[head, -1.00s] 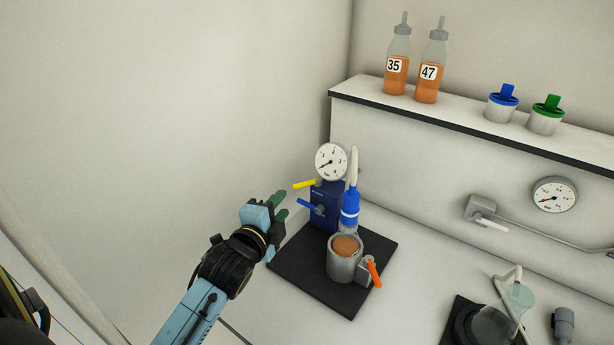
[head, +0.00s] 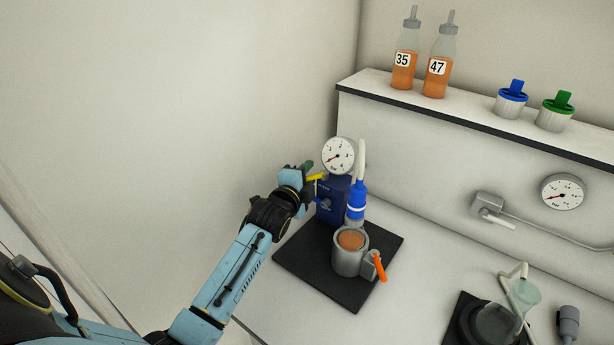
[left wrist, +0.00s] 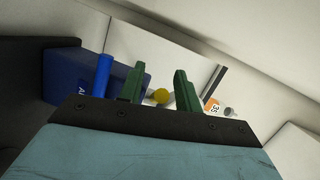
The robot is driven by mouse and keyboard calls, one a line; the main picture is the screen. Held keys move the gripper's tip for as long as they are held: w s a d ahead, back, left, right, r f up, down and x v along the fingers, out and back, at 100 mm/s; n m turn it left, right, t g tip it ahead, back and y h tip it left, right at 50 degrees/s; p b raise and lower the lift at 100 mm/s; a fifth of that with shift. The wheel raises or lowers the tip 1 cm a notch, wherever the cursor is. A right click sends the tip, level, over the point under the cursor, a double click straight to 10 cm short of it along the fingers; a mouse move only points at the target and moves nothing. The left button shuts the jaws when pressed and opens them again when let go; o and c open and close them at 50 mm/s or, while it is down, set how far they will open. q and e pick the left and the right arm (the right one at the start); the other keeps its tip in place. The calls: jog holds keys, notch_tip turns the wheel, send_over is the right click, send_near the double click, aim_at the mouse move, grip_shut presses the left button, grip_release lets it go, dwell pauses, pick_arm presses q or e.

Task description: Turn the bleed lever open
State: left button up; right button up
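The dark blue box (head: 331,203) on the black mat carries a yellow lever (head: 316,177) near its top, below a round gauge (head: 338,156). A blue lever on its front is mostly hidden by my gripper in the head view; it shows at left in the left wrist view (left wrist: 102,76). I cannot tell by marking which lever is the bleed lever. My left gripper (head: 307,172) is at the yellow lever's free end. In the left wrist view its green fingers (left wrist: 156,84) are apart, with the lever's round yellow end (left wrist: 161,96) between them. I cannot see contact. My right gripper is out of view.
A blue-and-white cylinder (head: 356,200) with a pale tube stands beside the box. A grey cup (head: 350,259) with an orange lever (head: 379,267) stands in front on the black mat (head: 310,270). Bottles 35 (head: 404,66) and 47 (head: 437,75) stand on the shelf (head: 385,96).

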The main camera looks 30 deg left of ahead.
pick_arm(q)
grip_shut()
dwell(0.3)
